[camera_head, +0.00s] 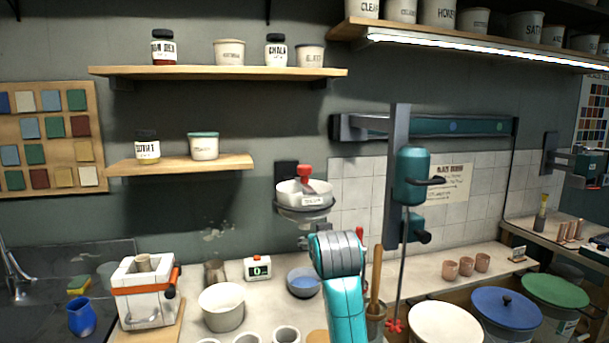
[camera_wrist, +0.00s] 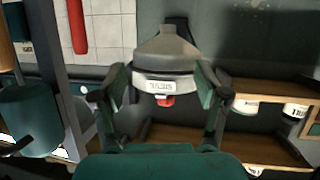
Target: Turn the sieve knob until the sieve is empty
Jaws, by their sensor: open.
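The sieve (camera_head: 304,203) is a pale labelled bowl with a grey rim, mounted on the wall above the counter. Its red knob (camera_head: 304,172) stands on top. In the wrist view, where the scene looks upside down, the sieve (camera_wrist: 166,84) is in the upper middle and the red knob (camera_wrist: 165,101) shows below its label. My gripper (camera_wrist: 165,90) is open, with one finger on each side of the sieve in that view. I cannot tell whether either finger touches it. The sieve's contents cannot be made out. In the head view my arm hides the fingers.
A blue bowl (camera_head: 303,282) sits on the counter below the sieve, beside a timer (camera_head: 257,268) and a white pot (camera_head: 222,307). A teal machine (camera_head: 411,175) on a grey column stands to the right. Shelves with jars (camera_head: 218,72) are above left.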

